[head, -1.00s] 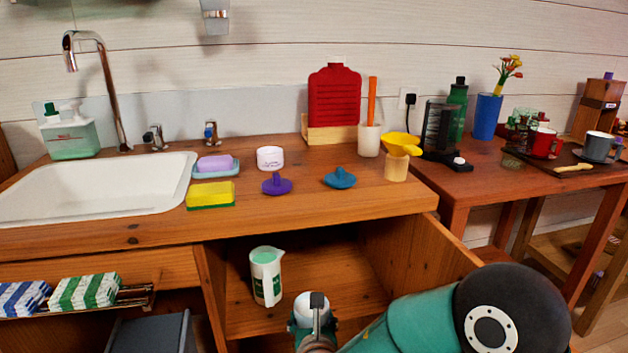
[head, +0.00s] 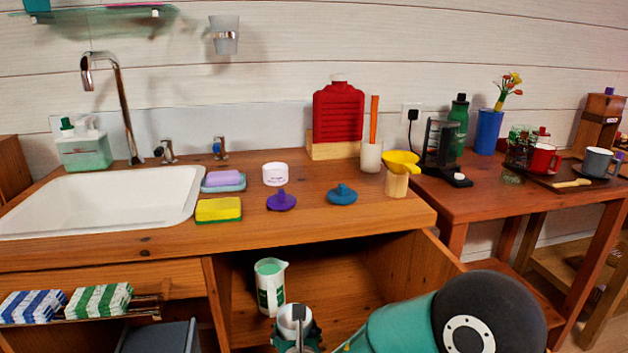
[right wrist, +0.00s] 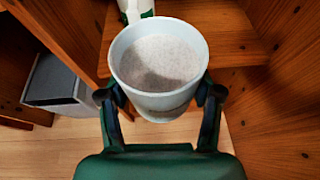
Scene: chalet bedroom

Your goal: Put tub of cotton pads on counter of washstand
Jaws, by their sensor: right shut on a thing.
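The tub of cotton pads (right wrist: 158,62) is a white, round, open-topped tub with pale, speckled contents. My right gripper (right wrist: 160,100) is shut on it, one finger on each side, and the tub looks upright. In the head view the right gripper (head: 296,335) and the tub (head: 290,318) are at the bottom middle, in front of the open compartment under the counter and below counter height. The wooden washstand counter (head: 330,222) is above and behind them. My left gripper is not in view.
A green-and-white jug (head: 270,288) stands in the compartment. The counter's front right is clear.

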